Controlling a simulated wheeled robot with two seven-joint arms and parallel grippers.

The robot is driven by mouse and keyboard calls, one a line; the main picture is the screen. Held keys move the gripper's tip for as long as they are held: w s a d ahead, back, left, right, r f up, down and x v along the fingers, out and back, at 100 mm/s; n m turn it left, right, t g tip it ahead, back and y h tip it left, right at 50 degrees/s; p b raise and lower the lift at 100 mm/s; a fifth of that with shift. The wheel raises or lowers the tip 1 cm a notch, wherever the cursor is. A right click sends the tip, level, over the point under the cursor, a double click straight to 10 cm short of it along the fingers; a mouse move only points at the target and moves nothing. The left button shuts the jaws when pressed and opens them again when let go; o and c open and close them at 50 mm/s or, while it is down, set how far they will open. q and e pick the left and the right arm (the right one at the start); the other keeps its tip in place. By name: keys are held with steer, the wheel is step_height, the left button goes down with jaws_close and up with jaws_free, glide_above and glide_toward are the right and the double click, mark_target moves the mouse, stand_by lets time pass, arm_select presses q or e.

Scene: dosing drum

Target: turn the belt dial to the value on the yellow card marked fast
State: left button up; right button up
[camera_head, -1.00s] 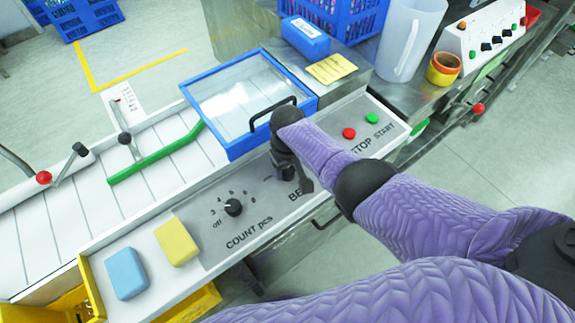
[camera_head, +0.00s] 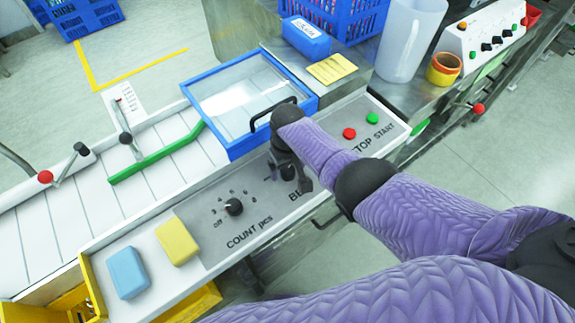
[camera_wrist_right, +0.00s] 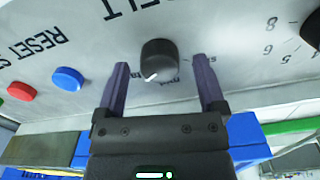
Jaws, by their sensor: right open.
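The belt dial (camera_wrist_right: 158,60) is a round black knob on the grey panel. In the right wrist view its white pointer line points to the lower left, and the small labels around it are partly hidden. My right gripper (camera_wrist_right: 162,64) is open, with one finger on each side of the dial; I cannot tell whether they touch it. In the head view my right gripper (camera_head: 291,178) covers most of the dial and its lettering. The yellow card (camera_head: 332,69) lies on the metal top behind the panel; its writing is too small to read. My left gripper is not in view.
The count dial (camera_head: 234,207) sits to the left on the panel. Red stop (camera_head: 349,133) and green start (camera_head: 372,118) buttons are to the right. The blue-framed lid (camera_head: 246,152) with its black handle stands close behind my right gripper.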

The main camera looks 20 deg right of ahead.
mark_target(288, 170)
step_height(288, 170, up, 9)
steer(key=p, duration=0.5)
steer(key=shift+f, duration=0.15)
steer(key=shift+r, duration=0.45)
